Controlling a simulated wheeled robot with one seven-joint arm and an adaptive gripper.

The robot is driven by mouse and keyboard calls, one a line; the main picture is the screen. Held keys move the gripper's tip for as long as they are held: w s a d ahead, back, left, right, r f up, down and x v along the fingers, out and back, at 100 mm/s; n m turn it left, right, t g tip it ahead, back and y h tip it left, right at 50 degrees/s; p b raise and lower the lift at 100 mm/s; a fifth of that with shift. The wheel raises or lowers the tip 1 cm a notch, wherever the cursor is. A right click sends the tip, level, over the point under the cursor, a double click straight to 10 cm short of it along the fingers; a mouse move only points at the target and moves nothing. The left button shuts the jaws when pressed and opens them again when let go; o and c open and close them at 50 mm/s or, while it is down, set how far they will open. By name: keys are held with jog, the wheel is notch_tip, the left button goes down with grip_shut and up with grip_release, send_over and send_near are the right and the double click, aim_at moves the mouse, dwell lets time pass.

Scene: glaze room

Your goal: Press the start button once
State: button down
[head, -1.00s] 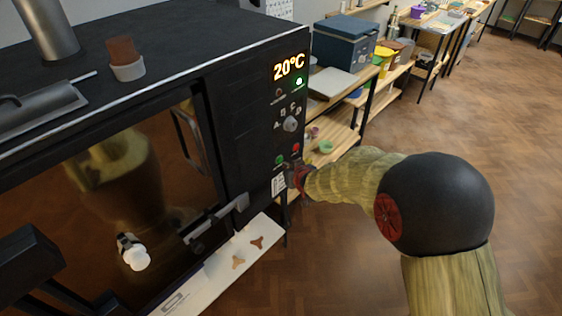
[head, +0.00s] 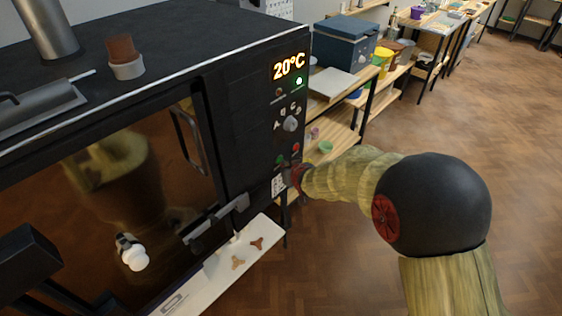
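The dark kiln (head: 245,130) fills the left of the head view. Its control panel has a lit display (head: 289,67) reading 20°C and a lit green lamp (head: 299,81). A selector knob (head: 290,124) is below them. Lower down are a green button (head: 280,159), partly covered, and a red button (head: 295,148) up to its right. My gripper (head: 286,171) is at the panel, just below the green button. Its fingers are small, dark and partly hidden by my wrist, so I cannot tell whether they are open or whether they touch the button.
A white shelf (head: 205,284) with small brown pieces juts out below the kiln door. A latch handle (head: 218,218) sticks out near the panel. Wooden shelving (head: 338,138) with a blue box (head: 346,45) stands behind the kiln. The wooden floor at right is clear.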

jog(key=shift+w+a, duration=0.1)
jog(key=shift+a, duration=0.1)
jog(key=shift+d, duration=0.15)
dwell(0.4)
jog(key=shift+s+d, duration=0.5)
jog(key=shift+d, duration=0.05)
jog(key=s+d+p, duration=0.1)
jog(key=d, duration=0.1)
jog(key=s+d+p, duration=0.1)
jog(key=s+d, duration=0.1)
dwell(0.5)
dwell(0.6)
